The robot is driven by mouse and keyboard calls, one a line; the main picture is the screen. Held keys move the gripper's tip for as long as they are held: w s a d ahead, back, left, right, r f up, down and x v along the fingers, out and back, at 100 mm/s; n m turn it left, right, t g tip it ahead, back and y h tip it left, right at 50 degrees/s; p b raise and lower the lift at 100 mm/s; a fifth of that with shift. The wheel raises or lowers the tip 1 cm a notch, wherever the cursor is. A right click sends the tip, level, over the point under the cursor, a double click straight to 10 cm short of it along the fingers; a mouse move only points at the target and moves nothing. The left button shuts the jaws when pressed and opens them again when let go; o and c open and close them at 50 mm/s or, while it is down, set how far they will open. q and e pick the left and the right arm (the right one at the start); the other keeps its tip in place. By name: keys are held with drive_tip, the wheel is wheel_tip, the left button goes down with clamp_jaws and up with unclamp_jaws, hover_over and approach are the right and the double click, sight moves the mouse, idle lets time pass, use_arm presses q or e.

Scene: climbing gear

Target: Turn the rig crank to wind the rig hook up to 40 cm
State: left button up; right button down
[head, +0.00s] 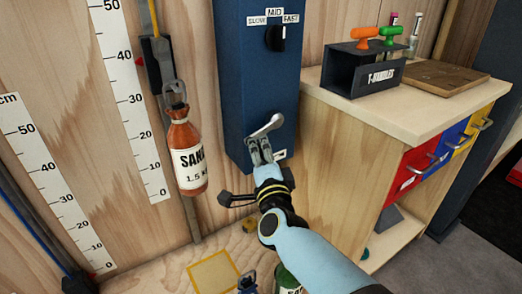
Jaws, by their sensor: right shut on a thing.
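The rig crank (270,126) is a pale metal lever low on the front of a blue upright box (255,75). My right gripper (261,148) is shut on the crank's lower-left end; its fingers hide part of it. The rig hook (175,88) hangs at the left from a strap. An orange sand bottle (186,150), marked 1.5 kg, hangs from the hook. A white scale (128,85) in cm is beside it on the wooden wall. A small red pointer (138,62) is at the scale's right edge, near the 40 label. My left gripper is not in view.
A dark speed knob (274,38) is higher on the box, below MID. A second scale (45,180) is at far left. A wooden cabinet (350,150) at right bears a dark holder (360,72) with orange and green handles. A yellow square (213,275) lies below.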

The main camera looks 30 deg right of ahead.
drive_tip(key=shift+r, duration=0.35)
drive_tip(key=c, duration=1.1)
unclamp_jaws()
drive_tip(key=shift+f, duration=0.1)
drive_tip(key=shift+s, duration=0.1)
drive_tip(key=v, duration=0.7)
drive_tip(key=shift+s, duration=0.1)
